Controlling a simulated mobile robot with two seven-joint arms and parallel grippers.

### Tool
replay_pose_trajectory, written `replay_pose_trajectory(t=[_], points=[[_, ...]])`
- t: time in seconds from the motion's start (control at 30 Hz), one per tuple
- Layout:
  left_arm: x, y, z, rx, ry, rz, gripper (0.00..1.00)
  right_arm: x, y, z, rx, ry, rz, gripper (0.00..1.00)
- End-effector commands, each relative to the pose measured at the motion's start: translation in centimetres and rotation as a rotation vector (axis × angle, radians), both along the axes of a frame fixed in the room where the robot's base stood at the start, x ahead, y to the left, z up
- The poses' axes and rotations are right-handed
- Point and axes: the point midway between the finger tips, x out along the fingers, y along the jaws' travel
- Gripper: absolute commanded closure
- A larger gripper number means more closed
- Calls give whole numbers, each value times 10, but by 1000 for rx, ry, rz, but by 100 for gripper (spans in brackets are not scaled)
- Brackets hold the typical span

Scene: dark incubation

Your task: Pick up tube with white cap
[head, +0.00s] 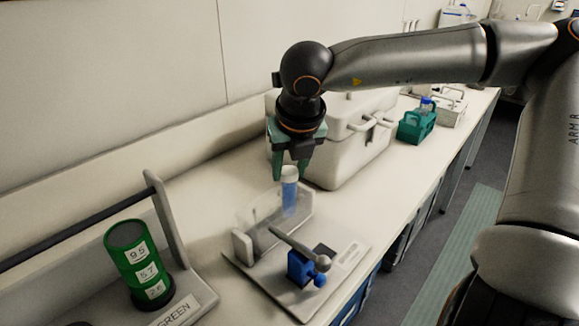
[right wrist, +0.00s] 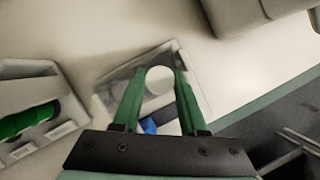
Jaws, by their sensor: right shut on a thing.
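The tube with a white cap (head: 289,190) has a clear body with blue contents and stands upright at the clear-walled stand (head: 243,246). My right gripper (head: 291,172) points down over it, with green fingers on either side of the cap. In the right wrist view the round white cap (right wrist: 159,80) sits between the fingertips of my right gripper (right wrist: 154,76), which are shut on it. I cannot tell whether the tube's lower end is clear of the stand. My left gripper is not in view.
A blue clamp with a grey lever (head: 302,267) is on the stand's base. A green cylinder with number labels (head: 138,262) stands in a grey holder at left. A white lidded box (head: 345,150) is close behind my gripper. A teal rack (head: 416,126) is farther back.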

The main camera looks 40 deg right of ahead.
Motion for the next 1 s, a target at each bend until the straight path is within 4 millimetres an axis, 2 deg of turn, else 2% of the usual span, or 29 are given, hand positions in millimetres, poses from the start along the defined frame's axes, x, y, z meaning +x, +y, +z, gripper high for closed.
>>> replay_pose_trajectory(t=[1.0], points=[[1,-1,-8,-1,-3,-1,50,4,1,0,0,-1,-1,100]])
